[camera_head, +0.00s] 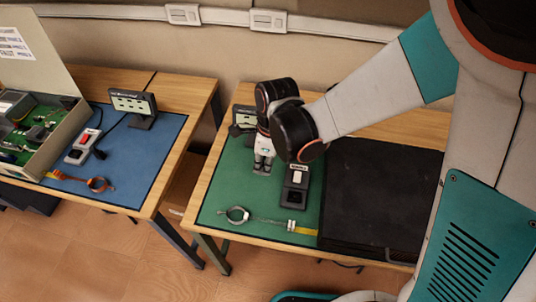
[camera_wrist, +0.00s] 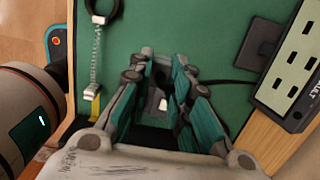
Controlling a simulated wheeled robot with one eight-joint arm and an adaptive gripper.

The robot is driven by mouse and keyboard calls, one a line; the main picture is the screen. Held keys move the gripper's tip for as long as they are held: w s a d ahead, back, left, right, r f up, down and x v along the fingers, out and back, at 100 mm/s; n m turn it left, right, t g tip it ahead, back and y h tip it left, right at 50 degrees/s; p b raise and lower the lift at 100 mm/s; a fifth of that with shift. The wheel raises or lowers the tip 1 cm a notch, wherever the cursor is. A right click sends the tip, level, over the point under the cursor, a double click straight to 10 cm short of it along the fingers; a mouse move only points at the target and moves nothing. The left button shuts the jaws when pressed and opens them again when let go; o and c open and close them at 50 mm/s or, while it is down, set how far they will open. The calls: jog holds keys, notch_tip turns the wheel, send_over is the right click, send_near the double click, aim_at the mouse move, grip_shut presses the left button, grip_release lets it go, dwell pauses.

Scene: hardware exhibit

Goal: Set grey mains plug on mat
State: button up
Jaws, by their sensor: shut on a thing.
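My gripper (camera_head: 263,164) points down over the green mat (camera_head: 216,203) on the right-hand table. It also shows in the wrist view (camera_wrist: 160,75), with its teal fingers closed around a small grey thing, which looks like the grey mains plug (camera_wrist: 161,73). The fingers hide most of it. A black cable runs from beside the fingers toward the socket panel (camera_wrist: 292,66). In the head view I cannot make out the plug, and I cannot tell whether it touches the mat.
A black switch box (camera_head: 295,186) stands on the mat just right of my gripper. A black pad (camera_head: 375,195) covers the table's right. A blue-matted table (camera_head: 150,160) stands left.

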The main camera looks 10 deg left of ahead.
notch_tip(320, 180, down, 10)
jog(key=b, duration=0.5)
jog(key=shift+b, duration=0.4)
jog(key=shift+f, duration=0.15)
jog(key=o, duration=0.8)
notch_tip(320, 180, up, 12)
jog(key=d+p, duration=0.1)
jog(key=p, duration=0.3)
jog(key=shift+s+d, duration=0.15)
jog(key=shift+d, duration=0.05)
